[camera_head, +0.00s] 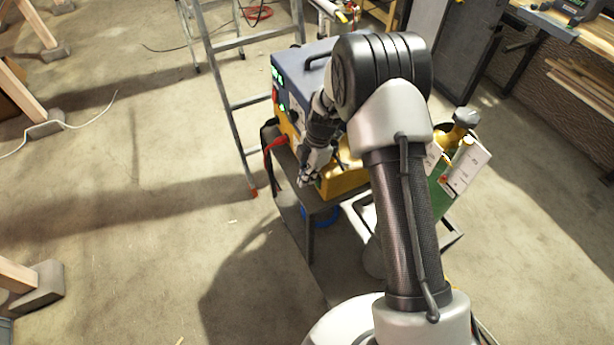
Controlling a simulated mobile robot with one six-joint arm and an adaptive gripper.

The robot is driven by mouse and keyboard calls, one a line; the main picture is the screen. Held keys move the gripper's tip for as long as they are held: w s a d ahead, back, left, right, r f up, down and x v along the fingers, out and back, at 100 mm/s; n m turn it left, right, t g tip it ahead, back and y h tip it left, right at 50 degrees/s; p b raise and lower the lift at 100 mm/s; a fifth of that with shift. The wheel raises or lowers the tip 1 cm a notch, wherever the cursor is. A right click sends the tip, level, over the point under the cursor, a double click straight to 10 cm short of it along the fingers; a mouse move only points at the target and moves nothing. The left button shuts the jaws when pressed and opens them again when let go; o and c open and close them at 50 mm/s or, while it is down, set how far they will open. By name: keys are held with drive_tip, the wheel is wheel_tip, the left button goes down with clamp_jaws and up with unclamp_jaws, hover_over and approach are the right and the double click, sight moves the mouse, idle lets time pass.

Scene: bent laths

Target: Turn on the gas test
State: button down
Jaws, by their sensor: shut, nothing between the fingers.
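A blue-grey machine (297,62) with a dark handle on top stands on a cart. Its front panel (280,92) faces left and shows green lit readouts and a red part. My arm hides the machine's right side and part of its front. A gas test control cannot be made out at this size. My gripper (306,178) is shut and empty. It points down, below and right of the panel in the picture, in front of a yellow box (345,182). I cannot tell whether it touches anything.
Red and black cables (271,146) hang at the machine's lower front. An aluminium ladder (233,105) stands close on the left. A green object with white tags (468,170) is right of my arm. Open concrete floor (130,200) lies to the left.

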drive_tip(key=shift+w+d+r, duration=0.15)
drive_tip(key=shift+w+d, duration=0.05)
drive_tip(key=shift+d, duration=0.2)
drive_tip(key=shift+r, duration=0.1)
drive_tip(key=shift+r, duration=0.7)
wheel_tip(320, 180, up, 12)
drive_tip(key=d, duration=0.2)
drive_tip(key=shift+w, duration=0.4)
